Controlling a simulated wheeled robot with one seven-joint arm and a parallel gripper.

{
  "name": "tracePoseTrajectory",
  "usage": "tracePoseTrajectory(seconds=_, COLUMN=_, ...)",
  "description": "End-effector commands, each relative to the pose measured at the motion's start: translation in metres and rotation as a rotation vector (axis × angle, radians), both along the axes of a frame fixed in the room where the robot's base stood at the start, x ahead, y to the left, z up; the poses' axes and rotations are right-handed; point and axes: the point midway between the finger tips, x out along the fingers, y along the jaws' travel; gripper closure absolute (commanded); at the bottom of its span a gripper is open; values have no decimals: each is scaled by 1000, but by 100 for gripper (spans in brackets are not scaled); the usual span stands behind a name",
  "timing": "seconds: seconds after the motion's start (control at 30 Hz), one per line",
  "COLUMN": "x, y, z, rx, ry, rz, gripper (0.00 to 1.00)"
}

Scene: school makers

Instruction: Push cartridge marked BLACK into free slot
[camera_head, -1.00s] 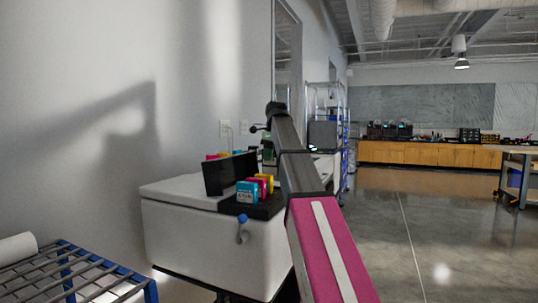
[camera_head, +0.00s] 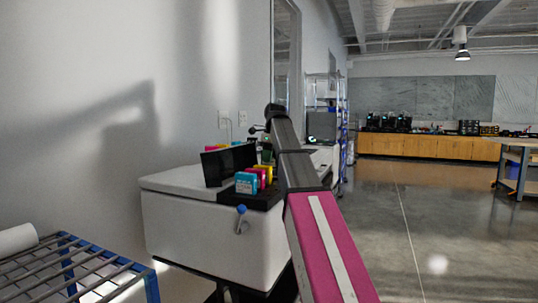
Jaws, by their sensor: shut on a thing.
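A black cartridge holder (camera_head: 262,201) sits on the front right of a white machine (camera_head: 205,235). A cyan cartridge (camera_head: 246,184), a magenta one and a yellow one stand in a row in it. A dark panel (camera_head: 225,165) stands tilted behind them. My gripper (camera_head: 266,152) is at the far end of my arm, beyond the yellow cartridge, and mostly hidden by the arm. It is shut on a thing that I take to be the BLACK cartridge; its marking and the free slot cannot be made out.
A blue-knobbed lever (camera_head: 241,211) sticks out of the machine's front. A blue-framed rack (camera_head: 85,265) with a white roll (camera_head: 15,240) is at the lower left. The wall is close on the left. Open floor (camera_head: 450,230) lies to the right.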

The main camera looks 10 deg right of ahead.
Motion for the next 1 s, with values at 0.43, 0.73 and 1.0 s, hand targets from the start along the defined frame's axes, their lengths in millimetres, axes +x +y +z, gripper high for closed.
tracePoseTrajectory(seconds=0.43, x=0, y=0, z=-20, rx=0, ry=0, rz=0, gripper=98)
tracePoseTrajectory(seconds=0.73, x=0, y=0, z=-25, rx=0, ry=0, rz=0, gripper=98)
tracePoseTrajectory(seconds=1.0, x=0, y=0, z=-25, rx=0, ry=0, rz=0, gripper=51)
